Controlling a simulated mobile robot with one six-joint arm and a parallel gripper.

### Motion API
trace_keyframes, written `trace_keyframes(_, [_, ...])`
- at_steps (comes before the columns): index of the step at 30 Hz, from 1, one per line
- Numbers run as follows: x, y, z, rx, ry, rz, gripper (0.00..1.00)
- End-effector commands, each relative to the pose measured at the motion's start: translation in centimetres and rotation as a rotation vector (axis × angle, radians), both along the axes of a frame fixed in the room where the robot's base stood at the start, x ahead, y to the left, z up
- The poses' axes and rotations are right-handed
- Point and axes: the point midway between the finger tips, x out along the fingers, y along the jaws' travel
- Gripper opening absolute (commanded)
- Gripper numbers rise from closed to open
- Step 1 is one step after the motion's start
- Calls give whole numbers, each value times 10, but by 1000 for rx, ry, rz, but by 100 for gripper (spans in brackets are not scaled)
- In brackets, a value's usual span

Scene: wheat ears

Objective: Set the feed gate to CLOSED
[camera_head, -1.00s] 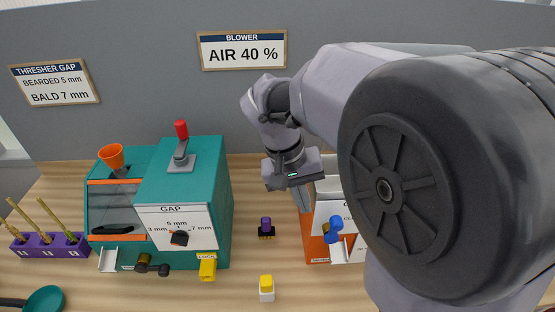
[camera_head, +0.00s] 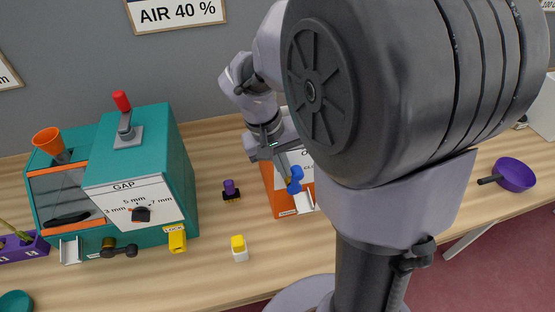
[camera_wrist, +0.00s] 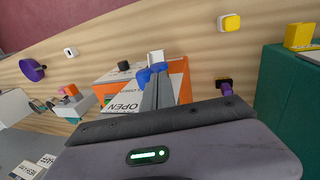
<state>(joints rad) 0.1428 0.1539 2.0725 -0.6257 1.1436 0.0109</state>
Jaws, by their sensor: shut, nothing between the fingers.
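The orange and white machine (camera_head: 280,188) stands behind my arm, partly hidden by it. A blue handle (camera_head: 295,181) is on its front, above a small white chute. In the wrist view, the blue handle (camera_wrist: 152,72) lies at the fingertips, and the word OPEN shows on the white panel (camera_wrist: 122,105). Other lettering there is partly covered by the fingers. My gripper (camera_head: 287,170) is shut and empty, its fingers pointing down at the blue handle; they also show in the wrist view (camera_wrist: 156,88). I cannot tell whether they touch it.
The teal thresher (camera_head: 150,150) with a red lever (camera_head: 122,102) and orange hopper (camera_head: 48,142) stands left. A purple-topped piece (camera_head: 230,190) and a yellow-topped block (camera_head: 239,248) stand between the machines. A purple pan (camera_head: 515,174) lies right.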

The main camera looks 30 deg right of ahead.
Motion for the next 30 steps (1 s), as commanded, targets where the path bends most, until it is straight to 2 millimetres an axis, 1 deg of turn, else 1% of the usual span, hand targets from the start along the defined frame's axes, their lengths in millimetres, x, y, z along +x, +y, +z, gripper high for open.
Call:
trace_keyframes(11, [-2, -9, 4, 74, -22, -3, 0])
trace_keyframes(17, [-6, -20, 7, 163, -46, -6, 0])
trace_keyframes(24, [-13, -44, 8, 365, -106, -12, 0])
trace_keyframes(30, [-18, -64, 3, 548, -159, -14, 0])
